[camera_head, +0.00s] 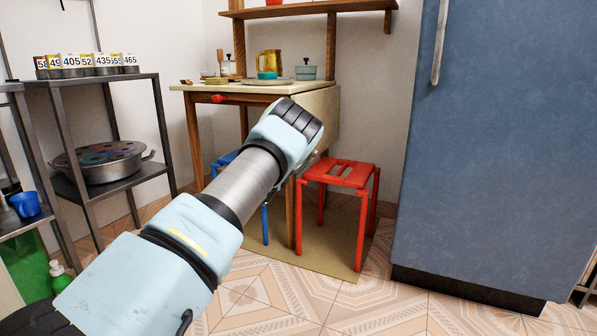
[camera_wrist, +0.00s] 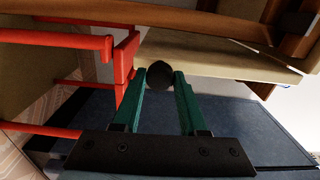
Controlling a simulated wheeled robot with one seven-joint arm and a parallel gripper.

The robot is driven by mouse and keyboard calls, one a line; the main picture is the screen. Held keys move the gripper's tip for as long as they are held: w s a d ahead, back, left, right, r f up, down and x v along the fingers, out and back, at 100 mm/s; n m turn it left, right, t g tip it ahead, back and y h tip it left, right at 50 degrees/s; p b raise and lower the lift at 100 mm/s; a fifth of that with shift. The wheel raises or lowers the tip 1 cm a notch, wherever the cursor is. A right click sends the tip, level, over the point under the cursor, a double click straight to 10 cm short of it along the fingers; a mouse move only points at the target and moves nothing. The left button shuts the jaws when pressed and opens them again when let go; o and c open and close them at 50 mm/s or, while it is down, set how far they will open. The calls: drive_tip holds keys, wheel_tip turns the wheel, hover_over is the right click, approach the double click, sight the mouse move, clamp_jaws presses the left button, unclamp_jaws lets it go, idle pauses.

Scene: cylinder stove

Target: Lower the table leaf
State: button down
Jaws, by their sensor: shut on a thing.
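The small wooden table (camera_head: 192,87) stands by the back wall with a cream top. Its cream leaf (camera_head: 326,116) hangs down at the right end, sloping or close to upright; I cannot tell its exact angle. In the wrist view a pale panel, probably the leaf (camera_wrist: 215,58), lies beyond my gripper (camera_wrist: 162,82). The green fingers are shut on a dark round knob (camera_wrist: 159,72) between their tips. What the knob is fixed to is hard to see. In the head view my wrist hides the fingers.
A red stool (camera_head: 345,174) stands just below the leaf, and its red bars (camera_wrist: 124,60) are close beside my fingers. A blue stool (camera_head: 222,160) is under the table. A blue fridge (camera_head: 490,150) stands at right. Dishes and a yellow jug (camera_head: 268,63) stand on the tabletop.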

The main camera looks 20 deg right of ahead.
drive_tip(key=shift+w+a, duration=0.5)
drive_tip(key=shift+a, duration=0.2)
drive_tip(key=shift+w+a, duration=0.1)
drive_tip(key=c, duration=0.7)
unclamp_jaws()
drive_tip(key=shift+o, duration=0.9)
drive_tip(key=shift+d+m, duration=0.2)
drive_tip(key=shift+m, duration=0.1)
drive_tip(key=p+v, duration=0.3)
drive_tip(key=v, duration=0.8)
